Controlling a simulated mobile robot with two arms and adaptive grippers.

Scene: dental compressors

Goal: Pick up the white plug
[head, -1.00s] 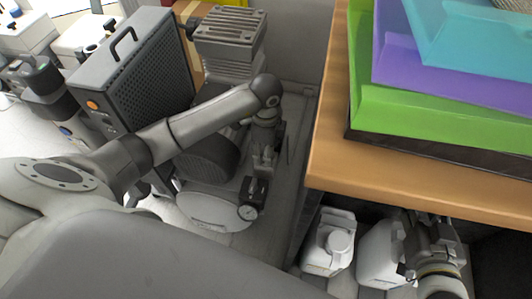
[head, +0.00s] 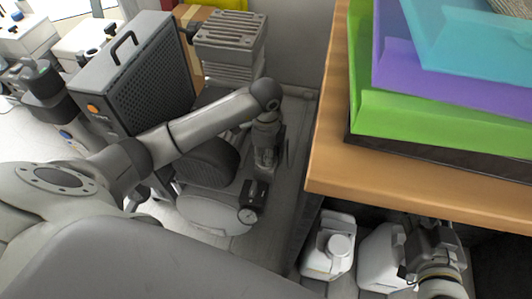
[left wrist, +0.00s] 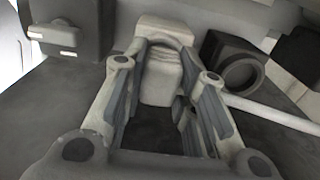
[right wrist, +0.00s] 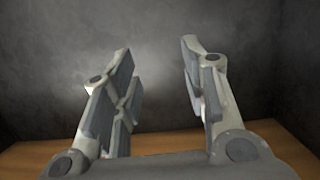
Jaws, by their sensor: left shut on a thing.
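The pale, off-white plug (left wrist: 160,80) shows between the fingers of my left gripper (left wrist: 166,72) in the left wrist view. The left gripper is shut on it, and the fingers hide its sides. In the head view my left gripper (head: 265,163) points down beside the compressor, close to the floor; the plug cannot be made out there. My right gripper (right wrist: 158,68) is open and empty in the right wrist view, facing a dark grey surface. In the head view the right arm's end is under the wooden table.
The wooden table (head: 420,168) carries coloured trays (head: 440,112). White bottles (head: 328,248) stand beneath it. A narrow floor strip is clear.

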